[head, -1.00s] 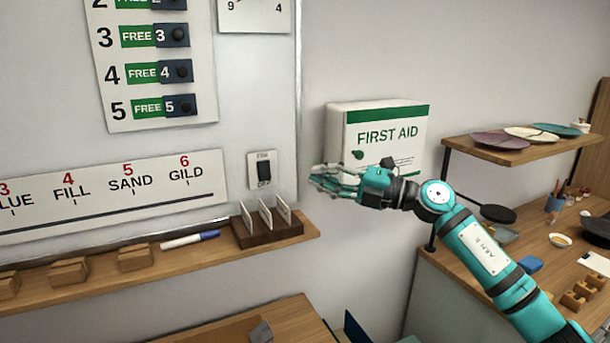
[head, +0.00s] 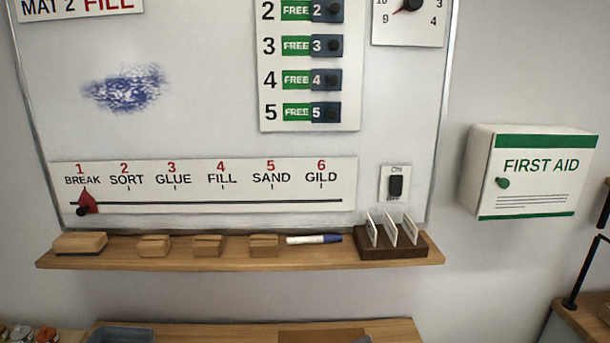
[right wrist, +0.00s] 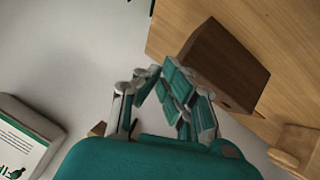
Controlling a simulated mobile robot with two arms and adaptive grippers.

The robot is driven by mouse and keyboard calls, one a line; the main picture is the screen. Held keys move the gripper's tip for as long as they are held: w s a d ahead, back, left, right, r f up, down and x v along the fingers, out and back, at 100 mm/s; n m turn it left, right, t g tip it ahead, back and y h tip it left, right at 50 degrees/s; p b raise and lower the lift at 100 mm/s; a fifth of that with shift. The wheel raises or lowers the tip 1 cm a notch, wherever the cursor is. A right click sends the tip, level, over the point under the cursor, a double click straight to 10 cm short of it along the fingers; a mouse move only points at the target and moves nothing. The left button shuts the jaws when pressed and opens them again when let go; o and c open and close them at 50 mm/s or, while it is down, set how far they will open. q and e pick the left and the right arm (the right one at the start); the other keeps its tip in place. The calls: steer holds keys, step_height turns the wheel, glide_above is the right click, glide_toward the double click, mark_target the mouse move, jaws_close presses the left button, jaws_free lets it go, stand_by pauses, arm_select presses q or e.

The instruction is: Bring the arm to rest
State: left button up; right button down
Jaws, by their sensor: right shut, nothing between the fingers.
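My right gripper (right wrist: 148,80) shows in the right wrist view, its teal and grey fingers shut with nothing held. Past the fingers, to the upper right, is a dark brown block (right wrist: 235,62) against a light wooden surface (right wrist: 172,28). The gripper looks apart from it, though the exact gap cannot be told. Neither arm nor gripper shows in the head view. My left gripper is in no view.
In the head view a wooden ledge (head: 330,257) under the whiteboard (head: 210,60) carries several wooden blocks, a marker (head: 313,239) and a card holder (head: 390,246). The first aid box (head: 530,180) hangs at the right; it also shows in the right wrist view (right wrist: 28,122).

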steer(key=s+a+f+g+y, duration=0.1)
steer(key=s+a+f+g, duration=0.25)
steer(key=s, duration=0.55)
steer(key=s+a+f+g+y, duration=0.15)
steer(key=s+f+g, duration=0.25)
steer(key=s, duration=0.6)
step_height(320, 180, down, 24)
steer(key=g, duration=0.1)
steer(key=s+d+f+g, duration=0.1)
steer(key=s+d+f, duration=0.1)
steer(key=s+f, duration=1.5)
steer(key=shift+s+d+f, duration=0.15)
steer(key=shift+s+f, duration=0.15)
steer(key=shift+f, duration=0.4)
steer(key=shift+g+h, duration=0.25)
